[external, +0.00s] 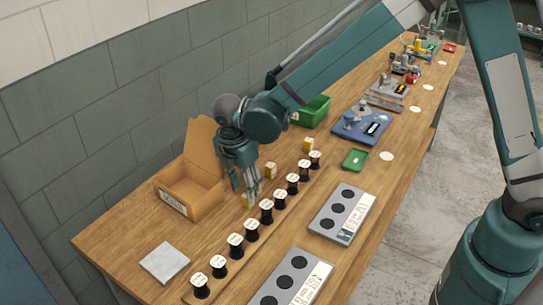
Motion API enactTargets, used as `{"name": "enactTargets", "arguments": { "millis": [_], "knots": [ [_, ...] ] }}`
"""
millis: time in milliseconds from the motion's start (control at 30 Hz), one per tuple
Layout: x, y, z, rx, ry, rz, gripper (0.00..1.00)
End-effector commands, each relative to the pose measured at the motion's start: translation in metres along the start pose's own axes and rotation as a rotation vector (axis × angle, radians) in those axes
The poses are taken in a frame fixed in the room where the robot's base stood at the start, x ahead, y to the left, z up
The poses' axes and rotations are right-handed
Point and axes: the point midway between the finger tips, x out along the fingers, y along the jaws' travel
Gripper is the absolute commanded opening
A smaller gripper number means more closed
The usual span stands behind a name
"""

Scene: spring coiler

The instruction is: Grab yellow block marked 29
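Several small yellow blocks stand in a line behind a row of black-and-white spools on the wooden bench. One yellow block (308,145) is at the far end and another yellow block (270,171) is nearer. A third yellow block (246,201) shows only in part, just under my gripper's fingers. No number can be read on any block. My gripper (246,188) points down over the third block, between the open cardboard box and the spools. Its fingers overlap that block in the picture, so I cannot tell whether they are apart, around it or touching it.
The cardboard box (190,196) stands left of my gripper. The spools (267,211) stand close on its right. A white square plate (165,262) lies in front, grey trays (342,215) lie to the right. A green bin (312,111) and blue fixture (362,127) stand farther back.

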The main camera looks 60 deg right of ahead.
Motion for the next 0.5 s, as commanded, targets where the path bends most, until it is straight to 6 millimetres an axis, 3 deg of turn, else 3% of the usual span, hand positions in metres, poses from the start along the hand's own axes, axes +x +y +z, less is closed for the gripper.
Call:
{"name": "enactTargets", "arguments": {
  "millis": [500],
  "knots": [
    [0.0086,-0.0005,0.0008,0.0,0.0,0.0,0.35]
  ]
}}
